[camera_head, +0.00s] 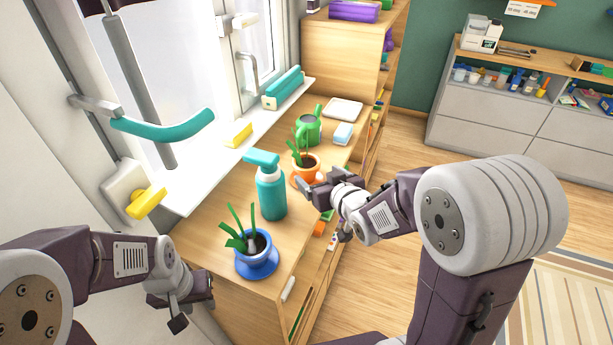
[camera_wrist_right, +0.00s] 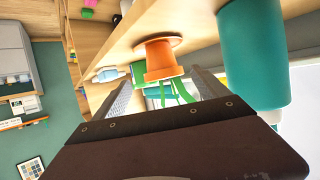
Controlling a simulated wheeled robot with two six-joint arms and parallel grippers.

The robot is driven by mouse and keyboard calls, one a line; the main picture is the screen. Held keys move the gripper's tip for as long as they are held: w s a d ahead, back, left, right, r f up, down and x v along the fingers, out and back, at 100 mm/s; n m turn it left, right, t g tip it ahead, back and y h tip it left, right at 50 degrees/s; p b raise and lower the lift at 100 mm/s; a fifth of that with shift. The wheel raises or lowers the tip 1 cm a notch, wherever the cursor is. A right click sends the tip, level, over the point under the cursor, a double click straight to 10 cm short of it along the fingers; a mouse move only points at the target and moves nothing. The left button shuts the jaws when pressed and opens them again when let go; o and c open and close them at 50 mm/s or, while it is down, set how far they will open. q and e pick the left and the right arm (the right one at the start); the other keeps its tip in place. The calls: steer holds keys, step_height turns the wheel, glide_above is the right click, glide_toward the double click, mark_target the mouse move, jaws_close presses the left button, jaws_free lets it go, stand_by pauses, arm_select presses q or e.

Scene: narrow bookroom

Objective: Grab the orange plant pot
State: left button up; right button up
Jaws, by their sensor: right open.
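The orange plant pot (camera_head: 307,174) stands upright on the wooden shelf top, with a green plant in it and a saucer under it. In the right wrist view the orange pot (camera_wrist_right: 162,58) appears upside down, just ahead of and between the two finger lines. My right gripper (camera_head: 314,187) is open and empty, close beside the pot on its near right side; its spread fingers also show in the wrist view (camera_wrist_right: 165,88). My left gripper (camera_head: 187,306) hangs at the lower left, left of the blue pot and far from the orange one; its opening is unclear.
A teal spray bottle (camera_head: 271,195) stands just left of the orange pot. A blue potted plant (camera_head: 257,264) is nearer me. A green watering can (camera_head: 309,131) stands behind, with a light-blue box (camera_head: 343,133) beside it. The window wall bounds the left; open floor lies right.

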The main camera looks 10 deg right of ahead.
mark_target(312, 171)
steer(key=shift+w+a+f, duration=0.1)
steer(key=shift+w+a, duration=0.05)
steer(key=shift+w, duration=0.05)
steer(key=x, duration=0.2)
steer(key=shift+w+a+f, duration=0.1)
steer(key=shift+w+a, duration=0.05)
steer(key=shift+w, duration=0.1)
steer(key=shift+w+f, duration=0.25)
steer(key=shift+w, duration=0.25)
steer(key=x, duration=0.4)
steer(key=shift+w+a+f+p, duration=0.15)
steer(key=shift+w+a+p, duration=0.05)
steer(key=shift+p, duration=0.2)
steer(key=shift+w+f, duration=0.15)
steer(key=shift+w, duration=0.2)
steer(key=shift+s, duration=0.15)
steer(key=c, duration=1.8)
steer(key=shift+r, duration=0.2)
